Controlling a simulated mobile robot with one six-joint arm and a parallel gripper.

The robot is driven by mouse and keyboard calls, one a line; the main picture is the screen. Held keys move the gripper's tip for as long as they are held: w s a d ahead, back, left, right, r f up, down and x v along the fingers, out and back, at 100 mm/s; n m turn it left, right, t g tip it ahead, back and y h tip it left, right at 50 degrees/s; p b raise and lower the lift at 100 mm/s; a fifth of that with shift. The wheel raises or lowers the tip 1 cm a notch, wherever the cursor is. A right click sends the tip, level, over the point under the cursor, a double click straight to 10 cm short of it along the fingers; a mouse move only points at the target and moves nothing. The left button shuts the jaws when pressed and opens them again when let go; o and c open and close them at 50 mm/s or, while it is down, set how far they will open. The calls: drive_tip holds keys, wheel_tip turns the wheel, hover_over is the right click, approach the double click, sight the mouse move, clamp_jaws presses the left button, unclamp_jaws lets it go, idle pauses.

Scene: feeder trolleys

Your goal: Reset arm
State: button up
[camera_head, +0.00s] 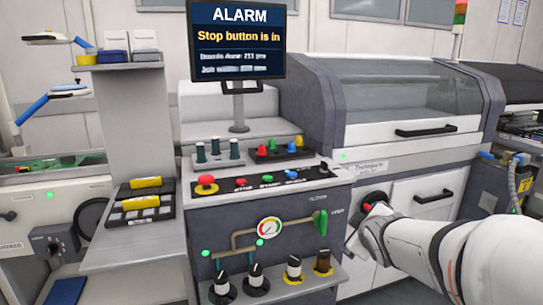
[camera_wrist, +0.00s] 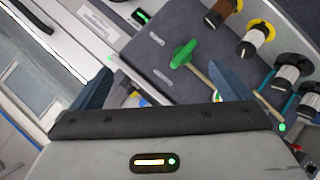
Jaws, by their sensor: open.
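My gripper (camera_wrist: 163,80) is open in the wrist view, its two dark blue fingers spread apart with nothing between them that I can see it holding. Beyond the fingers are the grey machine front and a green valve handle (camera_wrist: 183,54), which do not appear to be touched. In the head view my white arm reaches in from the lower right.
The control panel has a red mushroom button (camera_head: 206,182), a gauge (camera_head: 269,228) and the green valve handle (camera_head: 320,222). The monitor (camera_head: 237,40) reads "ALARM, Stop button is in". A side shelf (camera_head: 140,245) stands at the left.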

drive_tip(key=s+a+r+m+g+p, duration=0.2)
drive_tip(key=s+r+m+g+p, duration=0.1)
drive_tip(key=s+p, duration=0.3)
drive_tip(key=s+a+r+m+g+y+p, duration=0.1)
drive_tip(key=s+a+r+m+g+p, duration=0.1)
drive_tip(key=s+r+p, duration=0.3)
drive_tip(key=s+a+r+m+g+p, duration=0.2)
drive_tip(key=s+p, duration=0.5)
drive_tip(key=s, duration=0.4)
drive_tip(key=shift+r+m+g, duration=0.9)
drive_tip(key=shift+m+g, duration=0.2)
drive_tip(key=shift+m, duration=0.1)
